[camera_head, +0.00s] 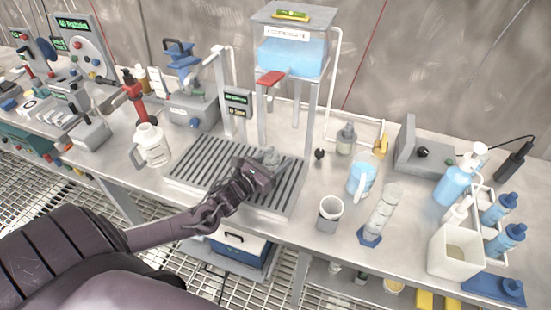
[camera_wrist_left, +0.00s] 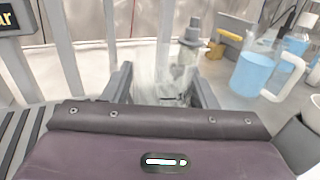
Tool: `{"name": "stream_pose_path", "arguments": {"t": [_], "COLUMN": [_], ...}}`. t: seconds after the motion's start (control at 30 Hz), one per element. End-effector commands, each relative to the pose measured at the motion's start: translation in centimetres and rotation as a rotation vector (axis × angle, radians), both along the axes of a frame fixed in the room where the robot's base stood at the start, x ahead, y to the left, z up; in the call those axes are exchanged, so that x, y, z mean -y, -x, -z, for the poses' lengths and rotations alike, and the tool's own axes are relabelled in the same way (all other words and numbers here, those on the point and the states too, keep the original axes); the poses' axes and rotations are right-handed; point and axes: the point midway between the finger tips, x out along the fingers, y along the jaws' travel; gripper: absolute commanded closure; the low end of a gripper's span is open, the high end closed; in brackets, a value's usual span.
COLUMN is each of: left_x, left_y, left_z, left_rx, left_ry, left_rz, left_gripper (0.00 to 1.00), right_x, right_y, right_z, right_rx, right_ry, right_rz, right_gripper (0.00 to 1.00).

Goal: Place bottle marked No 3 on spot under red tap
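My left gripper (camera_head: 268,160) is over the slatted drip tray (camera_head: 185,165), in front of the tank stand. No "No 3" mark is readable on any bottle. A red flat part (camera_head: 270,78) sits at the front of the blue-filled tank (camera_head: 292,55). A red post fitting (camera_head: 135,92) stands further left. My right gripper is not in view.
A white jug (camera_head: 152,145) stands left of the tray. The stand's legs rise close to the gripper.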

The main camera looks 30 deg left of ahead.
Motion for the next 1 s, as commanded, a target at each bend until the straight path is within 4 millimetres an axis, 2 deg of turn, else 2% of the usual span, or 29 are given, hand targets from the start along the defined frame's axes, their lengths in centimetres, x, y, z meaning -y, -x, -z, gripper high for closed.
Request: {"name": "stream_pose_path", "arguments": {"t": [0.4,0.47,1.0], "left_x": [0.0,-0.1,-1.6], "left_y": [0.0,0.7,9.8], "left_z": [-0.6,-0.2,-0.2], "left_rx": [0.000,-0.004,-0.005], "left_ry": [0.000,-0.002,-0.002], "left_rz": [-0.001,0.000,0.000], "left_gripper": [0.40,0.40,0.40], "right_x": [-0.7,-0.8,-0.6], "right_y": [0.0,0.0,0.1], "right_z": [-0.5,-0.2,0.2], "right_rx": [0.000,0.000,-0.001], "right_ry": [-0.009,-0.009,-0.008], "right_rz": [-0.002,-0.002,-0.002], "right_gripper": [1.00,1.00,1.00]}}
